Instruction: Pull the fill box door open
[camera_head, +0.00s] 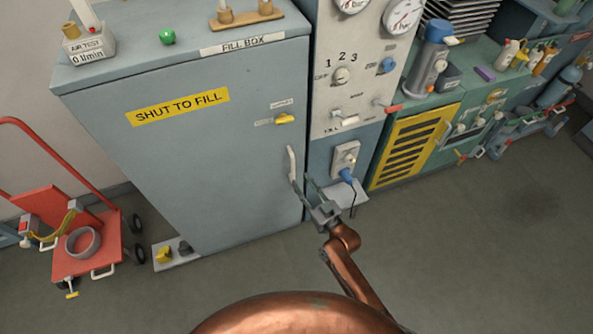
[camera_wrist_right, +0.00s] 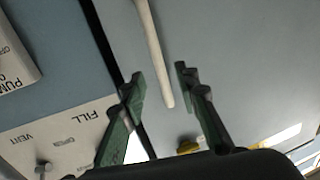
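The fill box door (camera_head: 200,165) is a grey-blue front panel with a yellow "SHUT TO FILL" label (camera_head: 178,106). It looks shut. Its white bar handle (camera_head: 292,163) stands upright near the door's right edge, and it also shows in the right wrist view (camera_wrist_right: 152,45). My right gripper (camera_head: 305,183) is open at the lower part of the handle. In the right wrist view its green fingers (camera_wrist_right: 158,78) are spread, with the handle's end between them in the picture. I cannot tell whether they touch it. My left gripper is not in view.
A panel with gauges and a blue-plugged socket (camera_head: 345,158) adjoins the door's right side. A yellow-grilled cabinet (camera_head: 412,145) stands farther right. A red trolley (camera_head: 88,245) and a small floor pedal plate (camera_head: 177,254) are at left. The floor in front is clear.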

